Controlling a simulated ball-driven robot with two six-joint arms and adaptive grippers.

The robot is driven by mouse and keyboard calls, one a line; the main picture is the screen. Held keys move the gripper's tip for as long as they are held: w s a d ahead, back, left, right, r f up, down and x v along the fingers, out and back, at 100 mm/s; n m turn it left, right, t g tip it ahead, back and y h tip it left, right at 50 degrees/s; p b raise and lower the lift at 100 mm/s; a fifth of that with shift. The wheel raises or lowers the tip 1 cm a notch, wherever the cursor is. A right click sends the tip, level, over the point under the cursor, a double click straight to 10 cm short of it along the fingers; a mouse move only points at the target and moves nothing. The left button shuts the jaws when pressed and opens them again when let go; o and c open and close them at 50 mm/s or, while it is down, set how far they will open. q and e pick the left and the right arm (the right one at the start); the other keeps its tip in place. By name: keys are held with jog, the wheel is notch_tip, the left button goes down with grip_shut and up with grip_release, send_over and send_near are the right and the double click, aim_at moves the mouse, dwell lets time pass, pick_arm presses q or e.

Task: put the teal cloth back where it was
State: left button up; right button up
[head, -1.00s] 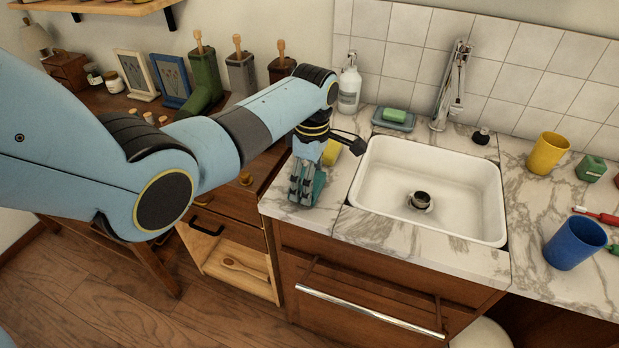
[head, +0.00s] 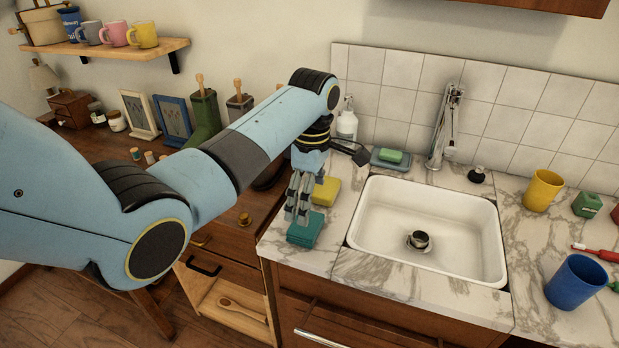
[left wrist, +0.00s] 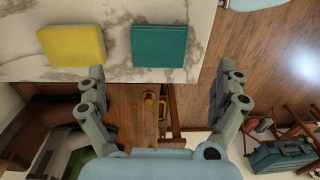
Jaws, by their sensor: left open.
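The teal cloth (head: 306,231) lies folded flat on the marble counter, left of the sink and near the counter's front edge. It also shows in the left wrist view (left wrist: 158,46), as a neat square. My left gripper (head: 298,212) is just above the cloth in the head view, covering part of its back side. In the left wrist view its fingers (left wrist: 160,72) are spread wide with nothing between them. The cloth looks free of the fingers. My right gripper is not in view.
A yellow folded cloth or sponge (head: 326,190) lies just behind the teal cloth. The white sink (head: 428,262) is to the right. A soap bottle (head: 347,124), a green soap on a dish (head: 389,158) and the faucet (head: 445,125) stand behind. A drawer with a wooden spoon (head: 243,308) is open below left.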

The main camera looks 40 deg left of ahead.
pick_arm(q)
jog(key=shift+w+r, duration=0.1)
jog(key=shift+r, duration=2.3)
jog(key=shift+f, duration=0.1)
jog(key=s+d+r+m+t, duration=0.1)
jog(key=s+m+t, duration=0.1)
jog(key=s+m, duration=1)
jog(key=s+d+r+m+t, duration=0.1)
jog(key=s+d+m+t, duration=0.1)
jog(key=s+m, duration=1)
jog(key=s+a+f+n+b, duration=0.1)
jog(key=s+f+b, duration=0.15)
jog(key=f, duration=0.95)
jog(key=s+a+f+n+g+b, duration=0.1)
jog(key=f+b, duration=0.3)
jog(key=f, duration=0.8)
jog(key=s+a+f+n+b, duration=0.1)
jog(key=s+f+b, duration=0.15)
jog(key=f, duration=1.05)
jog(key=s+f+g+b, duration=0.1)
jog(key=s+f+b, duration=0.6)
jog(key=s+f, duration=1)
notch_tip(320, 180, down, 4)
jog(key=shift+s+a+f+g+y, duration=0.15)
jog(key=shift+a+f+g+y, duration=0.15)
jog(key=shift+a, duration=0.1)
